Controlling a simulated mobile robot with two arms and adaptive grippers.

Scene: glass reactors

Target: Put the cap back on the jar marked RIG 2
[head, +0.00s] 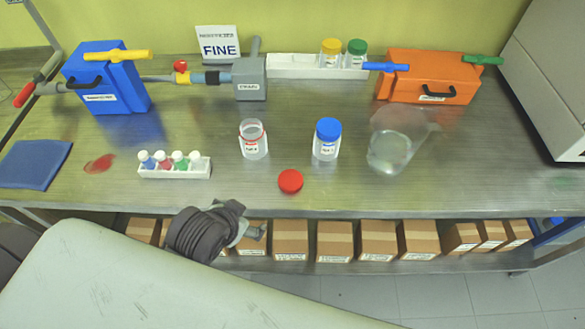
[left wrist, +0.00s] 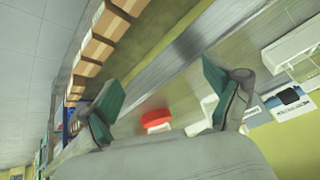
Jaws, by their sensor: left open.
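An open clear jar (head: 253,141) with a red-marked label stands on the bench; its lettering is too small to read surely. A clear jar with a blue cap (head: 326,142) stands to its right. A loose red cap (head: 290,181) lies near the bench's front edge, and it also shows between my fingers in the left wrist view (left wrist: 156,119). My left gripper (head: 250,225) is at the front edge, left of and nearer than the red cap. In the left wrist view its green-padded fingers (left wrist: 162,98) are spread wide and empty. My right gripper is not in view.
A white rack of small bottles (head: 174,171) stands left of the open jar. A glass beaker (head: 390,148) stands on the right. Blue (head: 106,85) and orange (head: 432,77) boxes stand behind. Cardboard boxes (head: 290,240) fill the lower shelf. The bench around the red cap is clear.

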